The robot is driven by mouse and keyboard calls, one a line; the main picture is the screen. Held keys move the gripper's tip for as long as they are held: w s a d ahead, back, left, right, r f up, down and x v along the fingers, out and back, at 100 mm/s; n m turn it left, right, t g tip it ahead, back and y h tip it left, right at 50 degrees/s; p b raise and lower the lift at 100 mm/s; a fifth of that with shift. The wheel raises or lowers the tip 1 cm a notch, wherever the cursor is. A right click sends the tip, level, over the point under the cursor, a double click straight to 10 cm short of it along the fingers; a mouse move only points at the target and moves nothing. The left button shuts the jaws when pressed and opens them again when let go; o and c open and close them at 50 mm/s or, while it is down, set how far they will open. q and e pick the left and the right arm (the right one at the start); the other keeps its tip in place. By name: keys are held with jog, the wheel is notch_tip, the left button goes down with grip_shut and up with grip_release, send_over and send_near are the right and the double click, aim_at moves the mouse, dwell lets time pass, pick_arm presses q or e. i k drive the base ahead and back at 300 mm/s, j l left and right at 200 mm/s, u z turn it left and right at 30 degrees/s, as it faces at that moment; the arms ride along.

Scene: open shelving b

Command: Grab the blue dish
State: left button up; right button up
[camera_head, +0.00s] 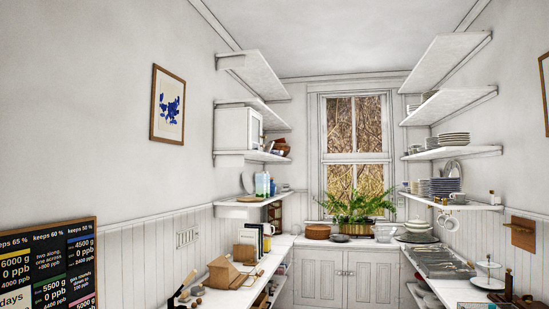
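A stack of dishes with blue edges (445,185) stands on the lowest right wall shelf (455,203), among white dishes and a cup. It is small and far off, and I cannot tell whether one separate blue dish lies there. Neither of my grippers shows in the head view, so I cannot see what they hold.
White counters run along the left (222,299), back and right walls. Wooden blocks stand on the left counter. A metal drainer (440,262) and white bowls (417,228) are on the right. A fern (352,207) stands below the window. The aisle between the counters looks clear.

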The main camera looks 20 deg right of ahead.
aim_at(279, 153)
jog(key=i+l+z, duration=0.35)
jog(key=i, duration=0.35)
jog(key=i+l+z, duration=0.3)
jog(key=i, duration=0.45)
jog(key=i+l+z, duration=0.1)
jog(key=i+z, duration=0.25)
jog(key=i, duration=2.2)
